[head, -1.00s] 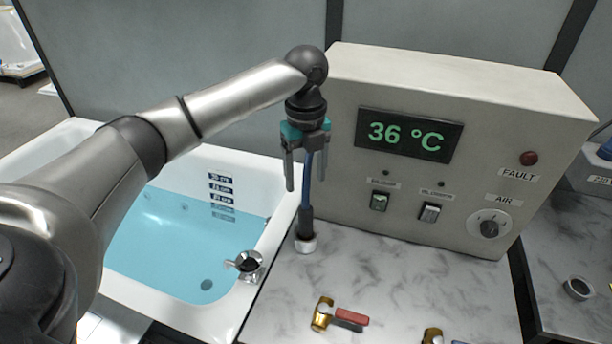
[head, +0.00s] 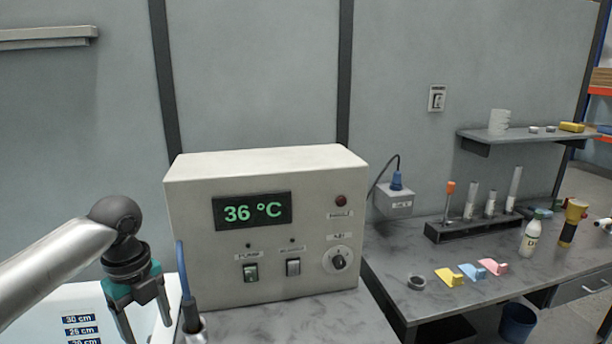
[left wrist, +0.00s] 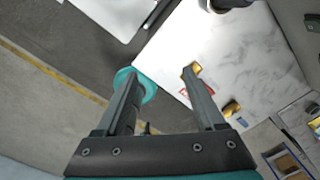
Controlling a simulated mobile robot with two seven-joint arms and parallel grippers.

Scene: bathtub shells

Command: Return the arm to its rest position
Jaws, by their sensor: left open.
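My left gripper (head: 142,312) is at the lower left of the head view, pointing down with its two fingers apart and nothing between them. Its fingers also show in the left wrist view (left wrist: 158,82), spread open. My left arm (head: 50,268) comes in from the left edge and bends at a dark wrist joint. The gripper is in front of the bathtub (head: 45,298) with depth labels, left of the control box. My right gripper is in neither view.
The control box (head: 190,205) reads 36 °C and stands on the marble counter (head: 335,320). A blue hose (head: 183,270) rises close beside the gripper. At right, a side bench (head: 400,300) holds a tube rack (head: 450,235) and a bottle (head: 531,236).

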